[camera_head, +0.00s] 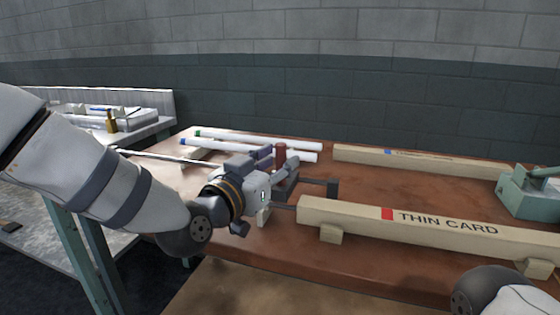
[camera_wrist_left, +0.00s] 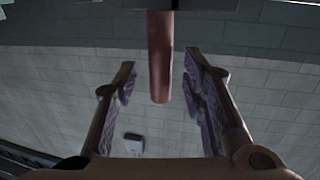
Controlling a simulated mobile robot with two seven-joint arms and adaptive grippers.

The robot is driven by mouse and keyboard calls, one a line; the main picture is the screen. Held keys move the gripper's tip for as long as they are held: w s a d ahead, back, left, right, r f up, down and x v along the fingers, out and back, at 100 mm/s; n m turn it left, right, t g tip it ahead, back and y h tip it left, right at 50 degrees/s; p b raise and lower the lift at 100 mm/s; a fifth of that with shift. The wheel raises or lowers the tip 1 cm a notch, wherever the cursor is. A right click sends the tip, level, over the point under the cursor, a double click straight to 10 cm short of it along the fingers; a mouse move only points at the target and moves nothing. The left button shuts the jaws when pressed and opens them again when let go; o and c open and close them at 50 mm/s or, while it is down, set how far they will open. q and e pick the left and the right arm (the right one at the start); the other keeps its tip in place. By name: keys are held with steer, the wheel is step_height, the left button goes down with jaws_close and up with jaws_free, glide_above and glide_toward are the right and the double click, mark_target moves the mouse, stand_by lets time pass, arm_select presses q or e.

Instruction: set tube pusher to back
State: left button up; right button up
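A reddish-brown upright handle (camera_head: 281,153), which looks like the tube pusher's handle, stands at the middle of the brown bench. Dark metal parts (camera_head: 333,188) show beside it, partly behind my gripper. My left gripper (camera_head: 283,175) is at the handle, its fingers pointing right. In the left wrist view the handle (camera_wrist_left: 160,55) hangs from the top edge, centred between the two fingers of my left gripper (camera_wrist_left: 160,80). The fingers are spread, with a gap on both sides of the handle. My right gripper is out of view; only part of that arm shows at lower right.
A cream rail (camera_head: 450,232) marked "THIN CARD" runs along the bench front right, and another cream rail (camera_head: 420,162) lies behind. White tubes (camera_head: 262,140) lie at the back left. A green device (camera_head: 530,195) stands at the right edge. A side table (camera_head: 150,128) is at left.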

arm_select(q)
steer(key=shift+x, duration=0.95)
jaws_close()
